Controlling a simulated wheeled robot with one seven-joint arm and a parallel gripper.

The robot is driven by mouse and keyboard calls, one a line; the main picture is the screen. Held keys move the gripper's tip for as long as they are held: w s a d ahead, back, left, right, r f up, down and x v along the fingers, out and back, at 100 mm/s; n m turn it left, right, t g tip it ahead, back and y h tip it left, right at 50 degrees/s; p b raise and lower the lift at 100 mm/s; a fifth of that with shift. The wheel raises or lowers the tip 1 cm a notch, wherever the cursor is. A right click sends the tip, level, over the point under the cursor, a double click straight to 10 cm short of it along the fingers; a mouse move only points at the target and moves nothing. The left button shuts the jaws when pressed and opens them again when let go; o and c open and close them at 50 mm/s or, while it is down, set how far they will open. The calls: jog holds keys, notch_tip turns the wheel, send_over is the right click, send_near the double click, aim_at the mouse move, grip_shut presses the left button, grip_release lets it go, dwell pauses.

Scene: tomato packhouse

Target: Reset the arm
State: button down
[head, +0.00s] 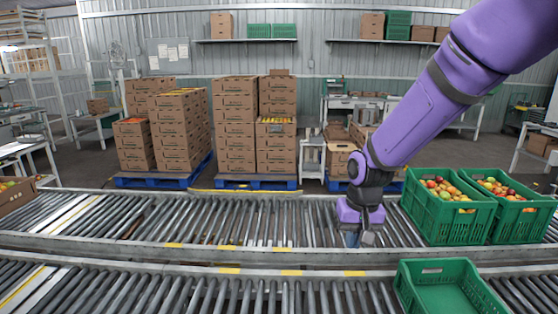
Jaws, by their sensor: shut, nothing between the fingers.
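My purple arm reaches in from the upper right of the head view and bends down at a dark wrist. My gripper (360,238) points down, low over the far roller conveyor (270,222), left of the green crates. It is shut, and nothing shows held in it. The fingertips are small and partly hidden by the purple gripper body, so I cannot tell if they touch the rollers.
Two green crates of tomatoes, a left one (418,214) and a right one (540,225), stand close right of my gripper. An empty green crate (447,291) sits on the near conveyor (200,292). Carton stacks (236,135) stand on pallets behind.

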jog(key=s+d+r+t, duration=0.1)
jog(key=s+d+r, duration=0.3)
jog(key=r, duration=0.3)
jog(key=s+d+r+t, duration=0.1)
jog(key=s+d+r, duration=0.25)
jog(key=r, duration=0.25)
jog(key=s+d+r+t, duration=0.1)
jog(key=s+d+r, duration=0.2)
jog(key=s, duration=0.5)
jog(key=s+d+r+t, duration=0.1)
jog(key=s+d+r, duration=0.2)
jog(key=s, duration=0.5)
jog(key=shift+r+t+h, duration=0.3)
jog(key=shift+h, duration=0.1)
